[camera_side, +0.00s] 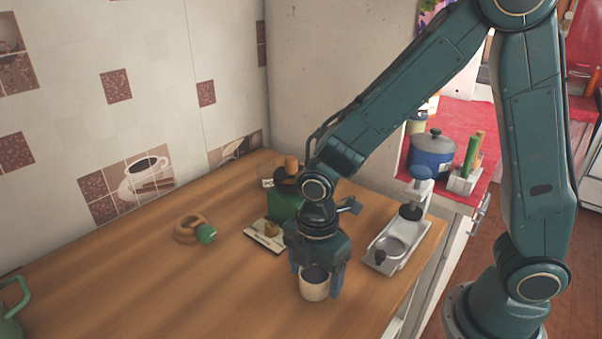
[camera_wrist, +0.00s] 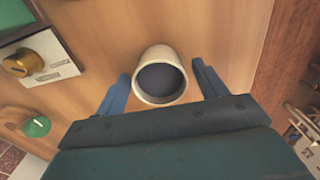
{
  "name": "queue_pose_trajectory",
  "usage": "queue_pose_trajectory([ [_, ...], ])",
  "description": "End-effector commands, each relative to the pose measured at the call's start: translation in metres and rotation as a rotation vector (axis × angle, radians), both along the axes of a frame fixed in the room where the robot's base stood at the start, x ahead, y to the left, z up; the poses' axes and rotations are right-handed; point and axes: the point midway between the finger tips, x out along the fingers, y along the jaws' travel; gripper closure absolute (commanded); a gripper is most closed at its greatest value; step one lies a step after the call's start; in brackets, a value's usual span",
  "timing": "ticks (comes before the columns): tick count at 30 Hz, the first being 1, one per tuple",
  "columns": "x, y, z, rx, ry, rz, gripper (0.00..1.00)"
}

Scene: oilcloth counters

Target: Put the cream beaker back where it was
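The cream beaker (camera_side: 314,289) stands upright on the wooden counter near its front, with a dark inside. My gripper (camera_side: 317,274) is directly over it, pointing down, with a blue finger on each side of the beaker. In the wrist view, the beaker (camera_wrist: 160,98) sits between the two fingers of my gripper (camera_wrist: 161,72), and a narrow gap of wood shows on each side. The fingers are apart and do not appear to touch it. No mark on the counter shows where the beaker stood before.
A green box-shaped grinder (camera_side: 284,207) and a white card plate (camera_side: 263,238) stand behind left of my gripper. A silver lever press (camera_side: 397,247) is close on the right. A wooden ring with a green knob (camera_side: 187,229) lies left.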

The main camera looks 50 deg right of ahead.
Motion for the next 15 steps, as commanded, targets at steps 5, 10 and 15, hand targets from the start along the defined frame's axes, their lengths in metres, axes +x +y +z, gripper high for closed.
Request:
queue_pose_trajectory([
  [5,0.000,0.000,0.000,0.000,0.000,0.000,0.28],
  [10,0.000,0.000,0.003,0.000,-0.001,0.000,0.28],
  [15,0.001,0.000,0.014,0.001,-0.003,0.000,0.28],
])
